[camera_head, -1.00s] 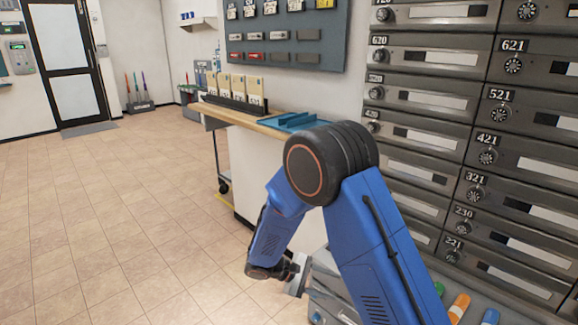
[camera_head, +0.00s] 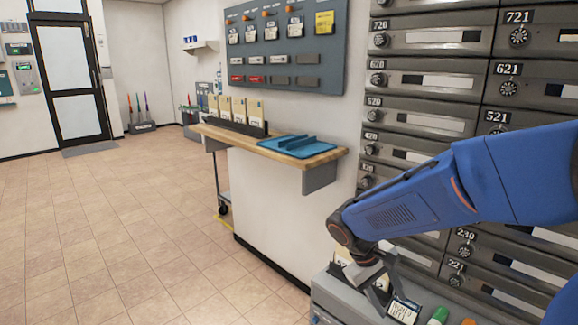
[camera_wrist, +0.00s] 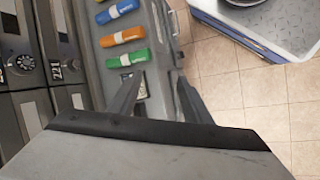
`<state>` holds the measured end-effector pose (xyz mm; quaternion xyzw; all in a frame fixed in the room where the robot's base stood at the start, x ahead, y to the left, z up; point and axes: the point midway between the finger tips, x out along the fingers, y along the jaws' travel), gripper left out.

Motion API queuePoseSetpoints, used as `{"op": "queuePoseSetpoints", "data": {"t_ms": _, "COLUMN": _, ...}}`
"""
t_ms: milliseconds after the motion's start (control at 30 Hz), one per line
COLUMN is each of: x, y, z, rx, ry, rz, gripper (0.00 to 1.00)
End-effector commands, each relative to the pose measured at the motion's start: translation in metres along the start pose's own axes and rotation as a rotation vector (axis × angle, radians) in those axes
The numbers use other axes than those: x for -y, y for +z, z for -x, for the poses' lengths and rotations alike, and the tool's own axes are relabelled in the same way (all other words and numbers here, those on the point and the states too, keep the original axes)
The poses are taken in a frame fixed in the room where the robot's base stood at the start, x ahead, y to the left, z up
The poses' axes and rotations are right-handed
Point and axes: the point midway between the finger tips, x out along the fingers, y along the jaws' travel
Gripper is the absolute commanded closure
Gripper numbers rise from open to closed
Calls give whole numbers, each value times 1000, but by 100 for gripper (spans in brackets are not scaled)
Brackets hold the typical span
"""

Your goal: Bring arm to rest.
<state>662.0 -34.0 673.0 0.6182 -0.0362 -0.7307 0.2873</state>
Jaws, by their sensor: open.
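My gripper (camera_head: 385,280) is at the lower right of the head view, at the end of my blue arm, in front of the mailbox wall. It is low over a grey tray (camera_head: 335,294) and points downward. In the wrist view my gripper (camera_wrist: 158,95) shows two dark fingers standing apart, with nothing held between them. A small dark-and-white label card (camera_head: 404,310) lies just beyond the fingertips in the head view; I cannot tell whether they touch it.
Grey mailboxes (camera_head: 425,92) rise close behind my arm. A wooden counter (camera_head: 322,158) with a blue tray (camera_head: 290,143) stands left of it. Green (camera_wrist: 124,58), orange (camera_wrist: 122,37) and blue (camera_wrist: 118,11) rolls lie in the grey tray. The tiled floor (camera_head: 110,220) at left is clear.

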Motion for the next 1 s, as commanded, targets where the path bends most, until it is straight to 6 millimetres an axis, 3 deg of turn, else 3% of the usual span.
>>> {"op": "queuePoseSetpoints", "data": {"t_ms": 467, "x": -18, "y": 89, "z": 25, "rx": -198, "ry": -200, "rz": -191, "gripper": 55}}
{"op": "queuePoseSetpoints", "data": {"t_ms": 1000, "x": -9, "y": 170, "z": 45, "rx": -469, "ry": -352, "rz": -393, "gripper": 55}}
